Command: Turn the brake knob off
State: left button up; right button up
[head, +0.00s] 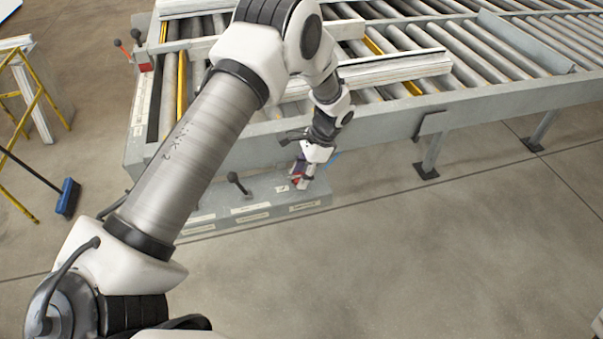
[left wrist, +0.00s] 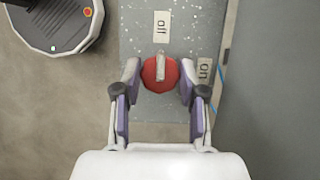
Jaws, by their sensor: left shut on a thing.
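The brake knob (left wrist: 160,76) is a round red disc with a pale raised bar, on a grey plate (left wrist: 140,30). In the left wrist view its bar stands nearly upright in the picture, in line with the "off" label (left wrist: 161,27) above it. The "on" label (left wrist: 204,71) is to its right. My left gripper (left wrist: 160,82) has one finger on each side of the knob and is shut on it. In the head view my left gripper (head: 304,176) reaches down to the control box (head: 260,204), its fingers partly hiding the knob.
A black lever (head: 236,180) stands on the same box, left of the gripper. A roller conveyor (head: 490,50) with pale profiles (head: 395,68) lies behind. A blue broom (head: 68,196) and a yellow frame (head: 38,100) are at the left. The floor at the right front is clear.

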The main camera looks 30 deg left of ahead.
pick_arm(q)
jog(key=shift+s+f, duration=0.2)
jog(key=shift+s, duration=0.05)
jog(key=o, duration=1.1)
jog(key=shift+w, duration=0.1)
jog(key=shift+r, duration=0.1)
jog(key=shift+w+r, duration=0.1)
jog(key=shift+r, duration=0.05)
jog(key=v, duration=1.1)
jog(key=shift+w+d+r, duration=0.1)
jog(key=shift+w+r, duration=0.05)
jog(key=shift+r, duration=0.1)
